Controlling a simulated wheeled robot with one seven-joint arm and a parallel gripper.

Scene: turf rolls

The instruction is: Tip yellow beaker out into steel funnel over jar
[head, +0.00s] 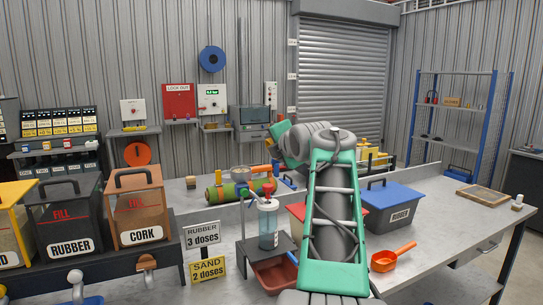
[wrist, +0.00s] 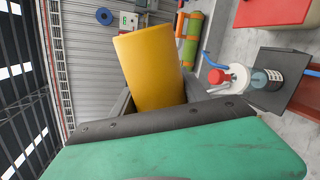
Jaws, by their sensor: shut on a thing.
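The yellow beaker (wrist: 152,62) is in my gripper (wrist: 158,100), shown in the wrist view with the dark fingers on either side of its lower part. Its mouth and contents do not show, and I cannot tell its tilt. In the head view my arm hides the gripper and the beaker. A clear jar (head: 268,228) with a white top and a red cap stands on a dark stand; it also shows sideways in the wrist view (wrist: 262,80), apart from the beaker. I cannot make out a steel funnel over it with certainty.
A grey bowl-like piece (head: 240,172) sits by a green roll (head: 228,190). A blue-lidded bin (head: 392,208) and an orange scoop (head: 393,257) are right of my arm. Signs (head: 204,236) and labelled bins (head: 138,208) stand left.

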